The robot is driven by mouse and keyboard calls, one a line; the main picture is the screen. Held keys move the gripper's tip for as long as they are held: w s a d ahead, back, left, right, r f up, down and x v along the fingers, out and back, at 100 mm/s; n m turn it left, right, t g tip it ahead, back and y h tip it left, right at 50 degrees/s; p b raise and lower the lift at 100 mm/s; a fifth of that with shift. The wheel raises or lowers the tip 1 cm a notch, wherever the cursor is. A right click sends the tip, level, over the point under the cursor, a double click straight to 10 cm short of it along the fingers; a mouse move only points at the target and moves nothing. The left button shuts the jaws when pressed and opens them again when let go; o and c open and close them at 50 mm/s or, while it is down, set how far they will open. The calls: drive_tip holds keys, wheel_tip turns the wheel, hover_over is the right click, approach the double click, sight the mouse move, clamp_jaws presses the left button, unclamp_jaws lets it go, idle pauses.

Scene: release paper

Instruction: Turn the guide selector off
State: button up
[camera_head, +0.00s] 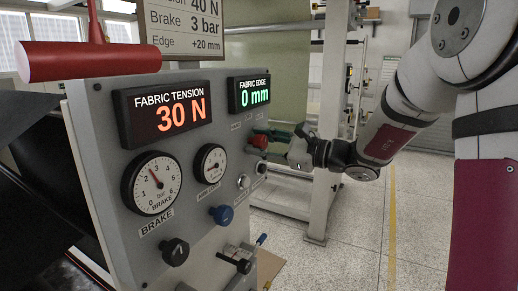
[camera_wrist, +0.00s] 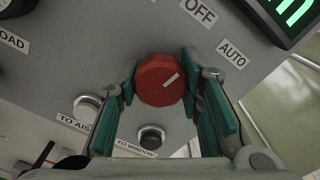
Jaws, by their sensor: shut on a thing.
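The guide selector is a red faceted knob (camera_wrist: 160,80) on the grey panel. In the wrist view its white pointer line slants to the upper right, between the OFF label (camera_wrist: 199,12) and the AUTO label (camera_wrist: 232,53). My gripper (camera_wrist: 162,88) has its green-padded fingers on either side of the knob, shut on it. In the head view the knob (camera_head: 260,141) shows at the panel's right side, with my gripper (camera_head: 268,137) reaching it from the right. My fingers hide part of the knob's sides.
The panel carries a fabric tension display (camera_head: 165,109) reading 30 N and a fabric edge display (camera_head: 250,93) reading 0 mm. Push buttons (camera_wrist: 151,137) lie below the selector. Open floor (camera_head: 360,230) lies right.

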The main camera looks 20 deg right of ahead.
drive_tip(key=shift+n+b, duration=0.75)
drive_tip(key=shift+n, duration=0.25)
drive_tip(key=o, duration=1.2)
drive_tip(key=v, duration=1.2)
